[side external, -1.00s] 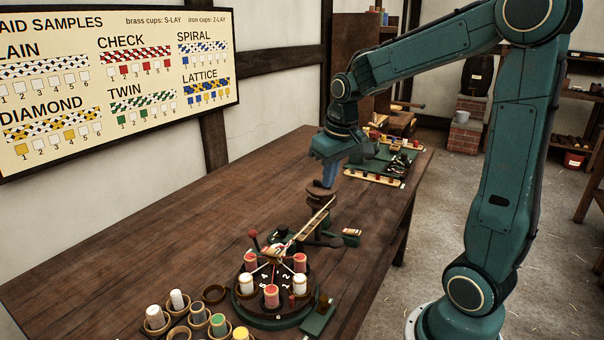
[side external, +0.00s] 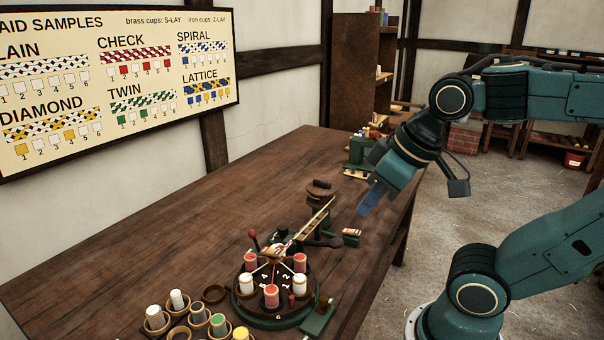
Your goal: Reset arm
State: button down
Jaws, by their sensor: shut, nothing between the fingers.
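My gripper (side external: 370,202) is shut and empty. It hangs tilted in the air over the right edge of the wooden table (side external: 215,205), to the right of the brown-topped winding post (side external: 320,190). The braiding wheel (side external: 272,290) stands at the table's front, with several red and white bobbins on it. A braid (side external: 312,222) runs from the wheel up to the post. My gripper touches none of these.
Cups with spare bobbins (side external: 198,313) stand at the front left of the wheel. A green stand (side external: 360,152) at the table's far end is partly hidden by my arm. The table's left middle is clear.

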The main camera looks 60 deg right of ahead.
jog(key=shift+s+a, duration=0.15)
jog(key=shift+s, duration=0.25)
